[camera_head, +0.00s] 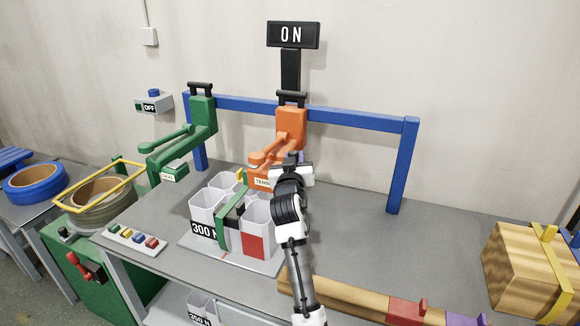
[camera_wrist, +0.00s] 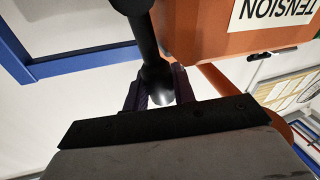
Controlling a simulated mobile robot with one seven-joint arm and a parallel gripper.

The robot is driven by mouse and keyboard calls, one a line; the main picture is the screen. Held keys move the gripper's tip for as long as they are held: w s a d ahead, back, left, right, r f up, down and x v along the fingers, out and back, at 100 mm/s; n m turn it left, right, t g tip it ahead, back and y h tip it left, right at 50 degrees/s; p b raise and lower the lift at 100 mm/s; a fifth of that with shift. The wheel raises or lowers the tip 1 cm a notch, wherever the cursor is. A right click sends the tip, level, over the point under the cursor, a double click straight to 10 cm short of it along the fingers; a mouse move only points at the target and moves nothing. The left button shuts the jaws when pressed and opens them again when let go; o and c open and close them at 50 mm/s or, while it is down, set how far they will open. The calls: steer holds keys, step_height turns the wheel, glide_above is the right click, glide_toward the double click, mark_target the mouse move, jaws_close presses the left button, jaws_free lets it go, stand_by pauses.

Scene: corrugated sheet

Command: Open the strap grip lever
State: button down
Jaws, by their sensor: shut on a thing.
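An orange tensioner (camera_head: 291,125) hangs on the blue rail, with a "TENSION" label that reads upside down in the wrist view. The tensioner also shows close up in the wrist view (camera_wrist: 210,30). A black lever (camera_wrist: 140,28) with a rounded end runs down beside its orange body. My gripper (camera_wrist: 160,90) is shut on the lever's end, one finger on each side. In the head view my gripper (camera_head: 292,170) is at the tensioner's lower right, and my own wrist hides the lever and the fingertips.
A green tool (camera_head: 202,115) hangs to the left on the blue rail (camera_head: 350,119). A wooden bar (camera_head: 340,297) and a crate (camera_head: 520,265) lie right. A sign (camera_head: 292,35) reads "ON".

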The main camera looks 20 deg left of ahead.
steer(key=d+m+b, duration=0.1)
steer(key=m+b, duration=0.1)
steer(key=d+m+t+b, duration=0.1)
steer(key=d+m+b, duration=0.1)
steer(key=b, duration=0.1)
steer(key=d+m+b, duration=0.1)
steer(key=m+b, duration=0.1)
steer(key=m, duration=0.1)
steer(key=shift+s+d+f+t+h, duration=0.1)
steer(key=shift+d+f+t+h, duration=0.2)
steer(key=shift+f+t+h, duration=0.1)
steer(key=c, duration=1.1)
jaws_free()
steer(key=shift+d+r, duration=0.1)
steer(key=shift+c, duration=0.2)
steer(key=shift+b, duration=0.3)
steer(key=b+v, duration=0.3)
steer(key=v, duration=1)
steer(key=shift+s, duration=0.4)
